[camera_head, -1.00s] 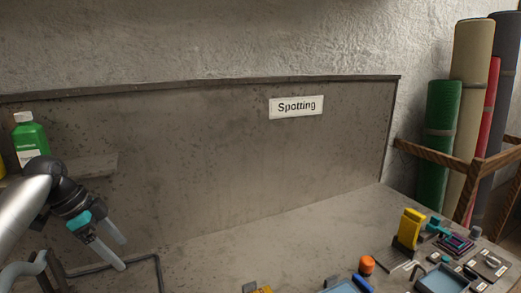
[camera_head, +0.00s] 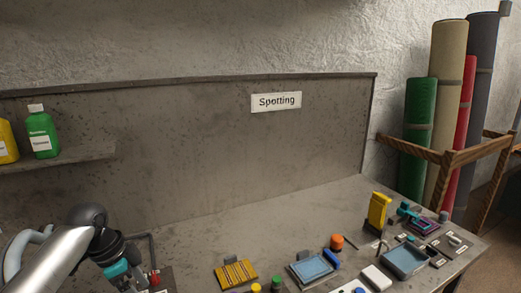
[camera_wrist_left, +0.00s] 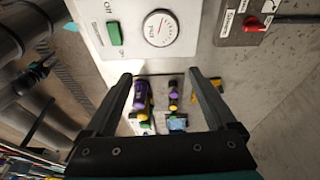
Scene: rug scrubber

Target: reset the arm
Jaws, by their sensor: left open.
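My left arm comes in at the lower left of the head view. Its wrist and the teal part of my left gripper (camera_head: 128,286) are low there, and its fingers are mostly cut off by the bottom edge. In the left wrist view my left gripper (camera_wrist_left: 160,78) is open, with its two dark fingers apart and nothing held between them. Purple and yellow bottle-like things (camera_wrist_left: 141,97) show beyond and below the fingers. My right gripper is not in view.
A panel with a gauge (camera_wrist_left: 160,28) and green switch is close ahead of the left fingers. A red-knobbed box (camera_wrist_left: 255,23) is to its right. The bench holds a yellow brush-like block (camera_head: 236,273), blue trays (camera_head: 405,260) and small tools. Bottles (camera_head: 42,135) stand on a shelf; rolled rugs (camera_head: 447,100) stand right.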

